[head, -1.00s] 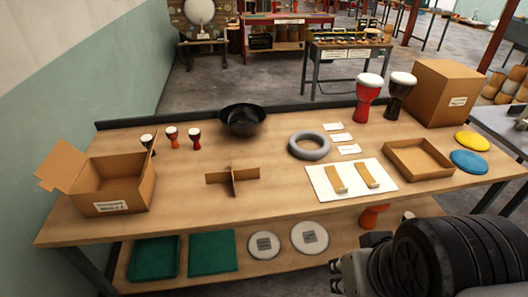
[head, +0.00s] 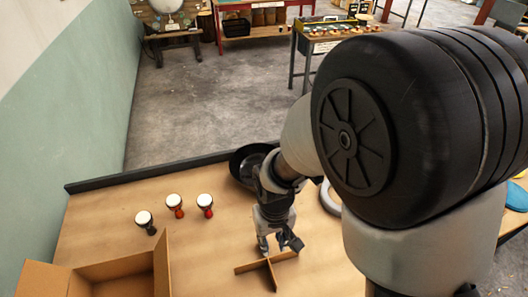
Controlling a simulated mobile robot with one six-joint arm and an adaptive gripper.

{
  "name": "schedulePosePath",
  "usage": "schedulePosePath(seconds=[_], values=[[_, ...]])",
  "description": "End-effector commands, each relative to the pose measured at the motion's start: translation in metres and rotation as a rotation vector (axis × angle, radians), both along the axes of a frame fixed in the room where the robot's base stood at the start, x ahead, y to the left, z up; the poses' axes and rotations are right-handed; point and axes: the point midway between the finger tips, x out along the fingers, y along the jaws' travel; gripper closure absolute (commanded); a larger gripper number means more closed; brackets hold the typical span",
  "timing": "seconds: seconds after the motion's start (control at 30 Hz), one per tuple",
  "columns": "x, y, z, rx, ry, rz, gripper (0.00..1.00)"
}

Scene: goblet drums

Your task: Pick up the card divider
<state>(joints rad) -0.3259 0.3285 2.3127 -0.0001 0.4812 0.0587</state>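The card divider (head: 250,267), two brown cardboard strips crossed in an X, stands on the wooden table in the head view. My gripper (head: 279,248) points down over the divider's far side, close to where the strips cross. Its two fingers are spread apart, with nothing seen held between them. I cannot tell whether the fingers touch the cardboard or how high they are above the table.
An open cardboard box (head: 120,275) is at the front left. Three small goblet drums (head: 175,206) stand behind it. A black bowl (head: 246,165) and a grey ring (head: 329,197) are partly hidden by my arm, which covers the table's right side.

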Motion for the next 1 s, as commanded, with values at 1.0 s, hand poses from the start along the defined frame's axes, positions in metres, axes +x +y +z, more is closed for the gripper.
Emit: schedulePosePath(seconds=[1.0], values=[[-0.001,0.004,-0.142,-0.006,0.019,0.013,0.73]])
